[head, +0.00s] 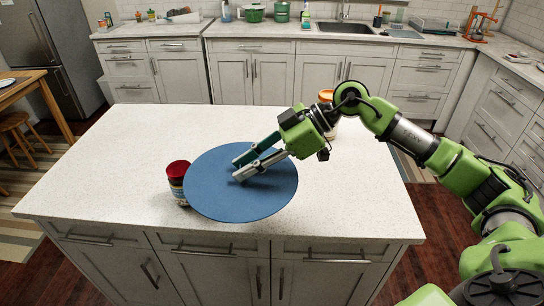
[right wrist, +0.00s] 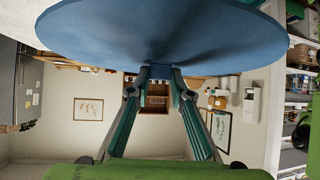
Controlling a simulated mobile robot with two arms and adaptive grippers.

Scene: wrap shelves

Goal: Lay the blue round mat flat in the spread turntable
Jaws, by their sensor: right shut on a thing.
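The blue round mat (head: 225,195) shows as a wide disc above the front middle of the island counter; I cannot tell its exact height. My right gripper (head: 238,168) reaches in from the right, and its fingertips meet the mat near the middle of the disc as seen in the head view. In the right wrist view the mat (right wrist: 160,30) spans the top, with the gripper's fingertips (right wrist: 160,72) shut on it. I cannot make out the turntable; the mat hides part of the counter. My left gripper is not in view.
A red-lidded jar (head: 177,172) stands at the mat's left edge, partly hidden by it. An orange-lidded jar (head: 326,95) stands behind my right gripper. The island counter (head: 110,160) is clear on the left and at the back left.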

